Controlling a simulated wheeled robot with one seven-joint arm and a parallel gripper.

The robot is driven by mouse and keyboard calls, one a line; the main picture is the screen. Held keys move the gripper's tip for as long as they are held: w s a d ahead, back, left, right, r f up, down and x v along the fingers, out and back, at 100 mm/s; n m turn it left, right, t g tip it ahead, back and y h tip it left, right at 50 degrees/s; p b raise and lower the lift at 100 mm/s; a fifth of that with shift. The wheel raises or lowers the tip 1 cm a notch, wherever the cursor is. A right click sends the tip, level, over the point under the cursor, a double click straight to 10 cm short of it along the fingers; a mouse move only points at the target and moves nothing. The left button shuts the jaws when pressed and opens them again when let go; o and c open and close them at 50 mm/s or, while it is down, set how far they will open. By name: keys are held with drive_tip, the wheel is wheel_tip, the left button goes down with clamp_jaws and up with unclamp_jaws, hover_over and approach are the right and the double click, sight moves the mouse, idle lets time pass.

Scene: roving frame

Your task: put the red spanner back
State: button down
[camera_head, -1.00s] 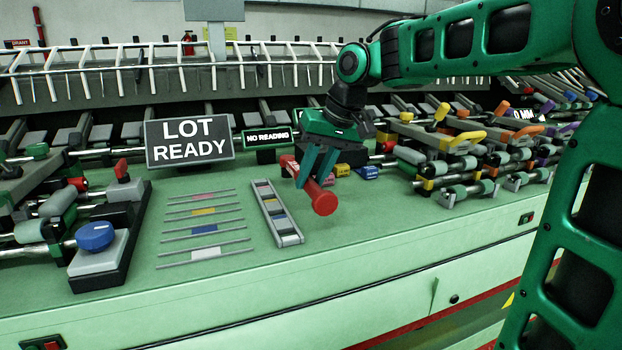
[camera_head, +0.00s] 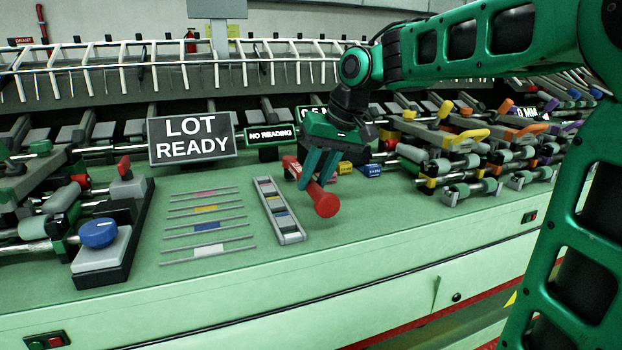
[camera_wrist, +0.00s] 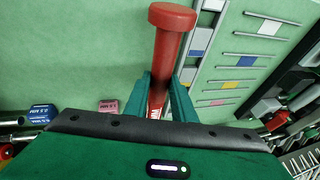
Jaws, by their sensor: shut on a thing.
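The red spanner (camera_head: 326,204) shows as a red round bar with a wider disc-shaped end. My gripper (camera_head: 314,182) is shut on it, and it slants down toward the front right, over the green bench top. In the wrist view the red spanner (camera_wrist: 172,45) sticks out from between the two green fingers of my gripper (camera_wrist: 162,95), disc end away from the palm. Part of some white lettering shows near the fingers; the rest is hidden by the gripper. I cannot tell how far the spanner is above the bench.
A narrow grey tray with coloured cells (camera_head: 291,238) and several thin rods with coloured tags (camera_head: 206,209) lie left of my gripper. A yellow block (camera_head: 344,167) and a blue block (camera_head: 370,170) sit behind it. Clamps crowd the right. Bare bench lies in front.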

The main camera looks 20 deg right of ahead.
drive_tip(key=shift+f, duration=0.5)
drive_tip(key=c, duration=1.4)
unclamp_jaws()
drive_tip(key=shift+r, duration=0.1)
drive_tip(key=shift+r, duration=3.9)
drive_tip(key=shift+s, duration=0.1)
